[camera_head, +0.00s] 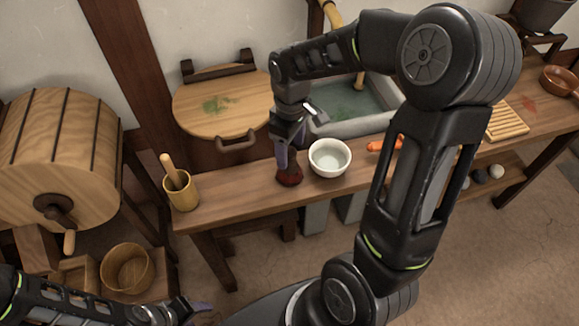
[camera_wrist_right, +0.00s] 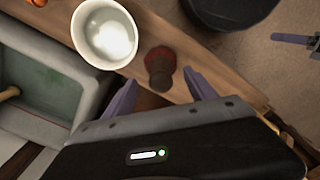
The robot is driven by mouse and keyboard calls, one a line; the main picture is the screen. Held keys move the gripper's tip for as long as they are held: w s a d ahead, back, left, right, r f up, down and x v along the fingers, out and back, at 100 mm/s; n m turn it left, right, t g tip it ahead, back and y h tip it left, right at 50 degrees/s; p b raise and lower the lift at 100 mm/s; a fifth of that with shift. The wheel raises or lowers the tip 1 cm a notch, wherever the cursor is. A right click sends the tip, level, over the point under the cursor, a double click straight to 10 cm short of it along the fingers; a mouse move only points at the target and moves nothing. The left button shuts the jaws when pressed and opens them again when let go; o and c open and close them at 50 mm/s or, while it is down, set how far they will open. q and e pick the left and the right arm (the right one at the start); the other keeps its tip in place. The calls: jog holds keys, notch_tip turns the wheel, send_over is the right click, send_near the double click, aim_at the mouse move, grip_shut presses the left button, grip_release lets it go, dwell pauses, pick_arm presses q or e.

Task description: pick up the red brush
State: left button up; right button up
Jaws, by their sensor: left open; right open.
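The red brush (camera_head: 290,178), with a dark body and reddish bristles, stands on the wooden bench near its front edge, left of a white bowl (camera_head: 330,157). In the right wrist view the brush (camera_wrist_right: 159,67) shows just beyond the gap between the fingers. My right gripper (camera_head: 287,160) points down over the brush with its fingers apart; it also shows in the wrist view (camera_wrist_right: 160,92). It does not look closed on the brush; contact cannot be told. My left gripper (camera_head: 203,309) is open and empty low at the bottom edge, below the bench, partly cut off.
The bowl (camera_wrist_right: 105,33) is close beside the right gripper. A bamboo cup (camera_head: 182,192) with a wooden tool stands at the bench's left end. Right are an orange carrot-like thing (camera_head: 384,146), a stone sink (camera_head: 350,125) and a slatted board (camera_head: 508,121).

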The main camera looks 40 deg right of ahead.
aim_at(290, 160)
jog(key=shift+f+p, duration=0.35)
jog(key=shift+f, duration=2.3)
grip_shut()
